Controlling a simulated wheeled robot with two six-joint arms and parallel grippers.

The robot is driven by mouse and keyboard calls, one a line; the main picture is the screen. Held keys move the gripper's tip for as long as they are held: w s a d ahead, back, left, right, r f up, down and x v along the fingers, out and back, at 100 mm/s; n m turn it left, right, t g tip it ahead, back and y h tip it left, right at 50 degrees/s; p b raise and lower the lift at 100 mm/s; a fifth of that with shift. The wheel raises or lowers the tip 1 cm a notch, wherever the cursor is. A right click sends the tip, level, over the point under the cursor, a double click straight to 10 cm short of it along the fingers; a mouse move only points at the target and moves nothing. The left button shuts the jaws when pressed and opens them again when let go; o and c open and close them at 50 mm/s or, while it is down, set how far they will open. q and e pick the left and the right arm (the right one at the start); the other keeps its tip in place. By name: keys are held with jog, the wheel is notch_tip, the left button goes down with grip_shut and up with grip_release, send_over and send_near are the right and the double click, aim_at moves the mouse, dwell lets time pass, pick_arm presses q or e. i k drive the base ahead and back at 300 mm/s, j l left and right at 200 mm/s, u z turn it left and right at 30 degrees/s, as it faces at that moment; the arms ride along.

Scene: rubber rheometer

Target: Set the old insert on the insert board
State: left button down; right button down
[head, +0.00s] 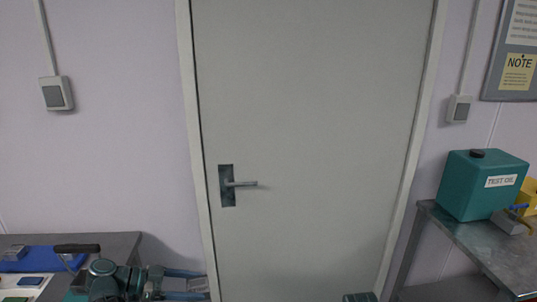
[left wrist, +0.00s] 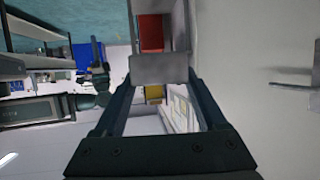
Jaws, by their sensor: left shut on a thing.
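My left gripper (head: 203,284) is low at the left in the head view, in front of the wall beside the door, its fingers pointing right. In the left wrist view, the left gripper (left wrist: 160,82) is shut on a plain grey block, the old insert (left wrist: 158,68), held between the fingertips. The insert is clear of any surface that I can make out. I cannot pick out the insert board for sure in either view.
A grey table (head: 120,243) at the left bears a blue tray (head: 38,262) and a small white board (head: 33,281). A closed door (head: 310,130) fills the middle. At the right, a metal table (head: 485,250) bears a teal oil can (head: 470,190).

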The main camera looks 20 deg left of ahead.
aim_at(44, 256)
jog(key=i+u, duration=0.55)
jog(key=u, duration=0.3)
jog(key=i+l+u, duration=0.2)
jog(key=u, duration=0.2)
jog(key=i+l+u, duration=0.25)
jog(key=u, duration=0.2)
jog(key=i+l+u, duration=0.5)
jog(key=l, duration=0.2)
